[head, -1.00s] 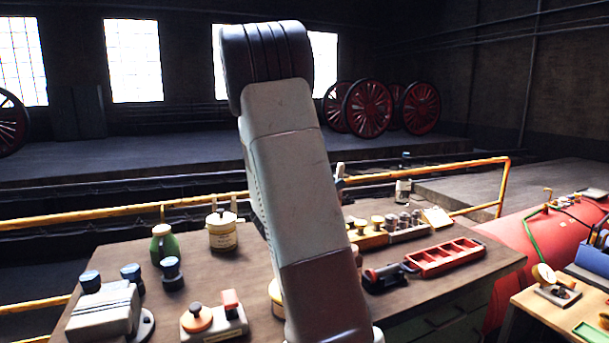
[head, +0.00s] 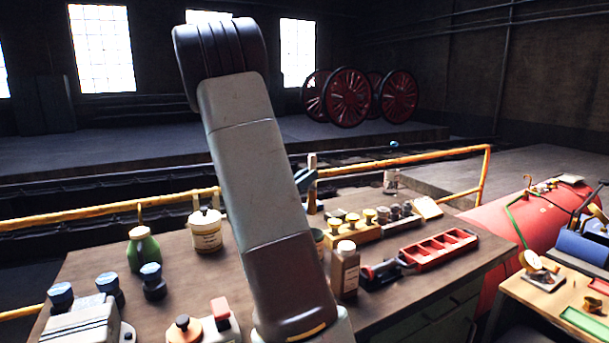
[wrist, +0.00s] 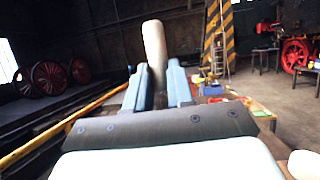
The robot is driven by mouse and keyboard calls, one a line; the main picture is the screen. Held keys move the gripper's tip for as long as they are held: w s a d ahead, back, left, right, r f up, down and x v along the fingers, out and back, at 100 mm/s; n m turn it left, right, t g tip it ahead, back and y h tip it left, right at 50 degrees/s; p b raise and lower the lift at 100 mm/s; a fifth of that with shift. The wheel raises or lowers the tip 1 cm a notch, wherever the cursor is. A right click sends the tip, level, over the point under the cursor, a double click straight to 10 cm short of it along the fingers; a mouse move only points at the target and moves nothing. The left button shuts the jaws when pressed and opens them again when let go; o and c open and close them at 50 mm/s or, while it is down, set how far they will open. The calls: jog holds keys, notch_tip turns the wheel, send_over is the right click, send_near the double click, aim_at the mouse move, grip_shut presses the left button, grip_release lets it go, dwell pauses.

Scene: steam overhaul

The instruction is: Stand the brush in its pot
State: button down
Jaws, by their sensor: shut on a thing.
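My gripper (head: 306,180) is beyond my arm in the head view, with its blue-grey jaws shut on the brush (head: 312,166). The brush's pale wooden handle points up, close to upright, above the back of the bench. In the wrist view the brush (wrist: 154,45) stands up between the jaws (wrist: 156,88); its lower end is out of sight there. A small round pot (head: 318,236) sits just below the brush in the head view, partly hidden by my arm. I cannot tell whether it is the brush's pot, or how far apart they are.
A brown bottle (head: 345,270) stands right of my arm. A cream tin (head: 206,232) and green bottle (head: 143,250) stand left. A red tray (head: 440,252) and a weight rack (head: 352,228) lie right. A yellow rail (head: 110,231) runs behind the bench.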

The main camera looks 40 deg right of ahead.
notch_tip(320, 180, down, 12)
dwell(1.6)
jog(key=c, duration=0.9)
grip_release()
jog(key=shift+s+d, duration=0.1)
jog(key=v, duration=0.7)
jog(key=shift+a+f, duration=0.15)
jog(key=shift+a, duration=0.1)
jog(key=shift+d, duration=0.1)
jog(key=d+r, duration=0.6)
jog(key=shift+s+d, duration=0.25)
jog(key=shift+s, duration=0.15)
